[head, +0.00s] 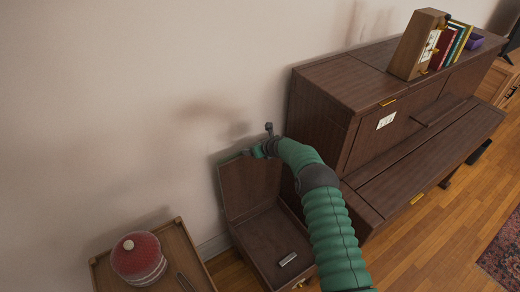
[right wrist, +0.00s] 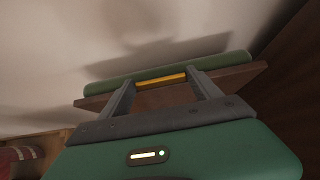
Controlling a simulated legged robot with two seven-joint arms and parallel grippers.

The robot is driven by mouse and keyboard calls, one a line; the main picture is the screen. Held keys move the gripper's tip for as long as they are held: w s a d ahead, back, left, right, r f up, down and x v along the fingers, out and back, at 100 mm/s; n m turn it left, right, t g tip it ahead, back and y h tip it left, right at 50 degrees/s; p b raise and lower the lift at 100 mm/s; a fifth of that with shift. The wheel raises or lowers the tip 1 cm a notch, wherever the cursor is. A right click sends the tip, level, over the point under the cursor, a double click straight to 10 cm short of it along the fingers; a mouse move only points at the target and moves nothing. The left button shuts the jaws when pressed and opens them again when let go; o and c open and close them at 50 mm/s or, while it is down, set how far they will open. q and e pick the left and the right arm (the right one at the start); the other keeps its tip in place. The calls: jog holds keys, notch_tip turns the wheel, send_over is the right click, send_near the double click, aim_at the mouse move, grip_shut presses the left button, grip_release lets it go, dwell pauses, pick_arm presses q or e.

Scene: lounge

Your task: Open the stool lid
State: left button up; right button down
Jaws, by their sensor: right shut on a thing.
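The stool (head: 262,236) is a dark brown box between a side table and the piano, and I see into its inside. Its lid (head: 248,188) stands raised at the back, near the wall. In the right wrist view the lid (right wrist: 222,76) shows a brown panel, a green padded edge and a yellow strip (right wrist: 161,80). My right gripper (head: 258,151) is at the top edge of the raised lid. In the right wrist view its fingers (right wrist: 160,84) reach the lid's edge on either side of the yellow strip and are shut on it. My left gripper is not in view.
A small light-coloured object (head: 287,259) lies inside the stool. A brown piano (head: 345,85) with books on top stands close to the right. A wooden side table (head: 181,243) with a red domed item (head: 138,262) is at the lower left. The wall is close behind.

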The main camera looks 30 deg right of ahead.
jog(key=shift+w+d+r, duration=0.15)
jog(key=shift+w+r, duration=0.2)
jog(key=shift+r, duration=0.05)
jog(key=shift+c, duration=2.3)
grip_release()
jog(key=o, duration=0.3)
jog(key=shift+s, duration=0.2)
jog(key=shift+o, duration=0.2)
jog(key=shift+s, duration=0.1)
jog(key=shift+f, duration=0.1)
jog(key=a+b+v, duration=0.1)
jog(key=b+v, duration=0.2)
jog(key=v, duration=1.3)
jog(key=shift+s+d+r, duration=0.2)
jog(key=shift+s+d, duration=0.15)
jog(key=shift+d, duration=0.1)
